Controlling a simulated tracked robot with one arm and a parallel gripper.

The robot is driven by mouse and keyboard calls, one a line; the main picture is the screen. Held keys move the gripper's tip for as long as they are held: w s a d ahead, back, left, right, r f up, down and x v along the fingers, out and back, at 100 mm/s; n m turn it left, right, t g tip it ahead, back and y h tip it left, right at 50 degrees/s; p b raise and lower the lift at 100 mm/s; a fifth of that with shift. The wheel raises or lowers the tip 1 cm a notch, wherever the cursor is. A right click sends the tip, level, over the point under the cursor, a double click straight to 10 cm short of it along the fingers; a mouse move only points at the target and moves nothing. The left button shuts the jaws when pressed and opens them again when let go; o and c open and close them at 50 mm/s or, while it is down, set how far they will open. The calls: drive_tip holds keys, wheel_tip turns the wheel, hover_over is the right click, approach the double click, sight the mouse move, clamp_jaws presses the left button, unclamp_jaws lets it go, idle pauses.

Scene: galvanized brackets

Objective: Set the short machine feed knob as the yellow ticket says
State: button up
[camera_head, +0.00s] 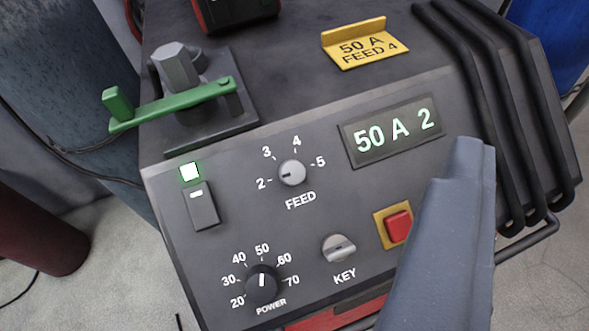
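The yellow ticket (362,46) stands on top of the machine (300,110) and reads "50 A FEED 4". The feed knob (292,173) is a small grey round knob on the sloped front panel, with marks 2, 3, 4 and 5 around it. Its dark pointer line points left, toward the 2. The lit display (391,131) reads "50 A 2". My gripper (472,150) shows as a blue-grey finger shape at the lower right, apart from the feed knob and to its right. It covers part of the panel, and its opening cannot be made out.
The power knob (262,282) points at about 50. A key switch (339,248), a red button (397,226) and a rocker switch (201,206) under a lit green lamp (190,172) share the panel. A green lever (175,105) sticks out at the upper left. Black bars (500,100) line the right side.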

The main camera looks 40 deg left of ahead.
drive_tip(key=w+a+n+g+y+p, duration=0.1)
drive_tip(key=w+a+n+g+p, duration=0.15)
drive_tip(key=w+p, duration=0.45)
drive_tip(key=n+g+y+p, duration=0.2)
drive_tip(key=n+g+p, duration=0.8)
drive_tip(key=p, duration=1.8)
approach(294, 170)
drive_tip(key=shift+m+t, duration=0.25)
drive_tip(key=p+x, duration=0.1)
drive_tip(key=x, duration=0.3)
drive_tip(key=p+x, duration=0.1)
drive_tip(key=x, duration=0.4)
drive_tip(key=shift+s+f+p, duration=0.1)
drive_tip(key=shift+s+p, duration=0.1)
drive_tip(key=shift+p, duration=0.1)
drive_tip(key=c, duration=1)
